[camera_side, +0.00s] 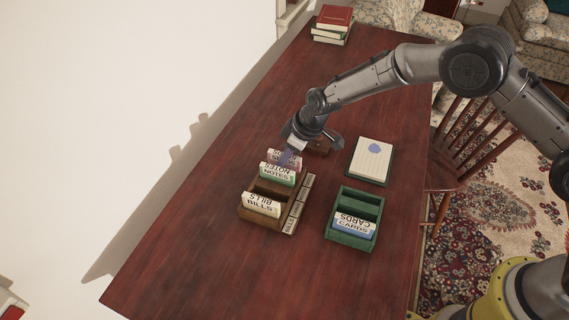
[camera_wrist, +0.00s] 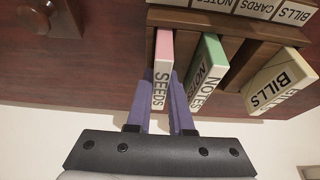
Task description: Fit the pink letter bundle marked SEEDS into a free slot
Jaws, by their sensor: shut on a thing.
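The pink letter bundle marked SEEDS (camera_wrist: 162,68) is between the purple fingers of my gripper (camera_wrist: 162,105), which is shut on it. In the side view the bundle (camera_side: 283,157) is at the far end of the brown slotted rack (camera_side: 245,211), partly hidden by my gripper (camera_side: 291,157). It lines up with the rack's end slot; how deep it sits, I cannot tell. The green NOTES bundle (camera_wrist: 206,72) stands beside it. The cream BILLS bundle (camera_wrist: 279,83) leans in the near end. An empty gap shows between NOTES and BILLS.
A green two-part box (camera_side: 340,238) holds a blue CARDS bundle (camera_side: 353,224), with its far part empty. A tray with a paper pad (camera_side: 371,160) lies behind it. A small brown block (camera_side: 318,146) is near my gripper. Books (camera_side: 333,24) are stacked at the far end.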

